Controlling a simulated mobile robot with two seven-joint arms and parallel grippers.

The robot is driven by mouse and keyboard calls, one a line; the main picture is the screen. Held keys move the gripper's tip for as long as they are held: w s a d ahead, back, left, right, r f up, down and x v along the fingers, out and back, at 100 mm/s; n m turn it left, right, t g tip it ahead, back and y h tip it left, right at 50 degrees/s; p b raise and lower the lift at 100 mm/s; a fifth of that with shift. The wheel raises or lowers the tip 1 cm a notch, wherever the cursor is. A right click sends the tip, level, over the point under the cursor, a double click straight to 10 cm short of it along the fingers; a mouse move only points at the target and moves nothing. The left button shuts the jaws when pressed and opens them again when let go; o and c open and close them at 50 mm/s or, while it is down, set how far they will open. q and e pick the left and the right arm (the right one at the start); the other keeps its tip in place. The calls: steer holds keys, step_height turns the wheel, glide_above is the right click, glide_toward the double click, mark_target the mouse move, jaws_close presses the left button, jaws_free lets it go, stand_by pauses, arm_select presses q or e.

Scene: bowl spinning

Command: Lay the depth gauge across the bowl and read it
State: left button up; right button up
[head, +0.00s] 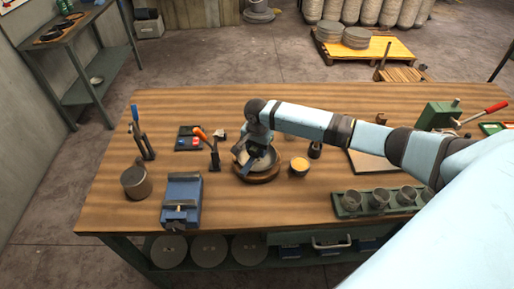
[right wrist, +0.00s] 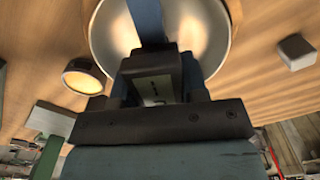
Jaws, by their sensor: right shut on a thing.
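The metal bowl (head: 271,164) sits on a round wooden base (head: 262,179) near the middle of the workbench. My right gripper (head: 254,160) is directly over the bowl, shut on the depth gauge. In the right wrist view the gauge's blue bar (right wrist: 147,22) runs out from between the jaws of the gripper (right wrist: 152,80) across the bowl (right wrist: 205,28). A pale block with a small dark mark, likely part of the gauge, sits between the jaws. I cannot tell whether the bar touches the rim. My left gripper is not in view.
A small round pot with yellowish contents (head: 299,166) stands close right of the bowl. A blue vise (head: 182,198), an orange-handled tool (head: 214,150) and a metal can (head: 136,182) stand to the left. A green tray of cups (head: 378,203) lies front right.

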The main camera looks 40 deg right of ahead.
steer(key=shift+f+p, duration=0.15)
steer(key=shift+p, duration=0.15)
stand_by(0.6)
steer(key=o, duration=1.1)
steer(key=shift+o, duration=0.2)
step_height(320, 180, up, 14)
steer(key=b, duration=0.1)
steer(key=shift+f, duration=0.1)
